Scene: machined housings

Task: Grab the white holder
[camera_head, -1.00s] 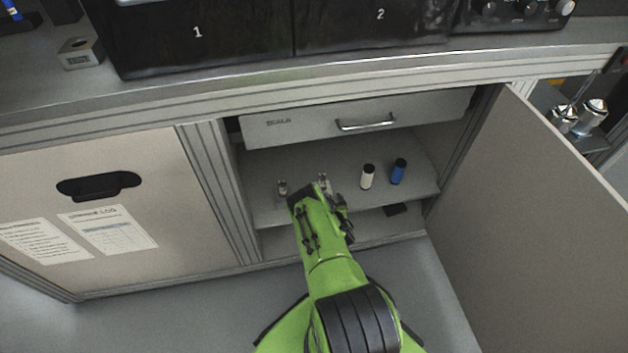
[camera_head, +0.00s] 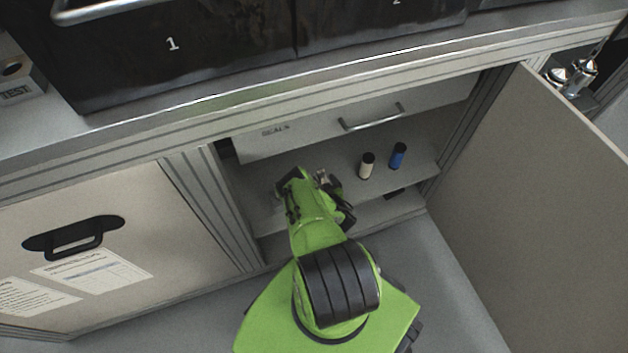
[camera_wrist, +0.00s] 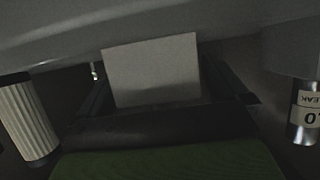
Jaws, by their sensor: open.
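The white holder (camera_head: 366,167) is a small upright cylinder with a black cap on the shelf inside the cabinet. In the wrist view it is the ribbed white cylinder (camera_wrist: 27,118) at the left edge, apart from the jaws. My gripper (camera_head: 300,178) is inside the cabinet, left of the holder in the head view. It is open; the arm hides most of the jaws there. In the wrist view the dark fingers show around a pale flat rectangle that I cannot identify.
A blue cylinder (camera_head: 398,156) stands just right of the holder. A labelled silver cylinder (camera_wrist: 304,115) is at the right edge of the wrist view. A drawer (camera_head: 370,118) with a handle hangs above the shelf. The open door (camera_head: 540,200) bounds the right side.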

